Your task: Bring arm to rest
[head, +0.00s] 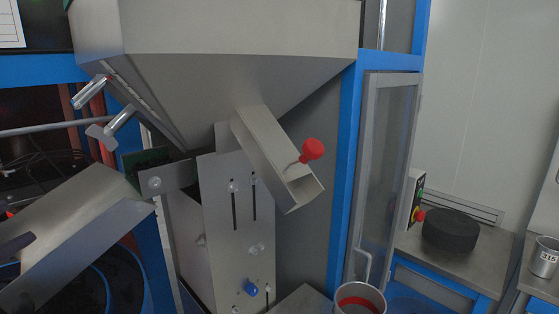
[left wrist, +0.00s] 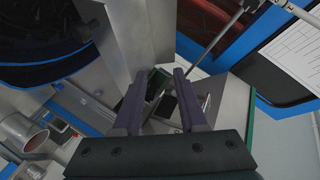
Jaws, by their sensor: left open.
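My left gripper (left wrist: 168,76) shows in the left wrist view with its two dark fingers apart. I see nothing held between them; parts of the machine show behind the gap. In the head view I cannot make out either gripper. The sorter machine has a large grey hopper (head: 220,30), a sloping chute (head: 265,150) with a red knob (head: 312,149), and an upright metal plate (head: 225,225). A second metal chute (head: 85,235) slopes down at the lower left.
A metal cup (head: 360,300) with red inside stands at the bottom. A blue-framed glass door (head: 385,170) rises beside the machine. A black round block (head: 450,230) and a can (head: 545,258) stand on worktops at the right. A rod (left wrist: 220,42) crosses the wrist view near a white sheet (left wrist: 295,48).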

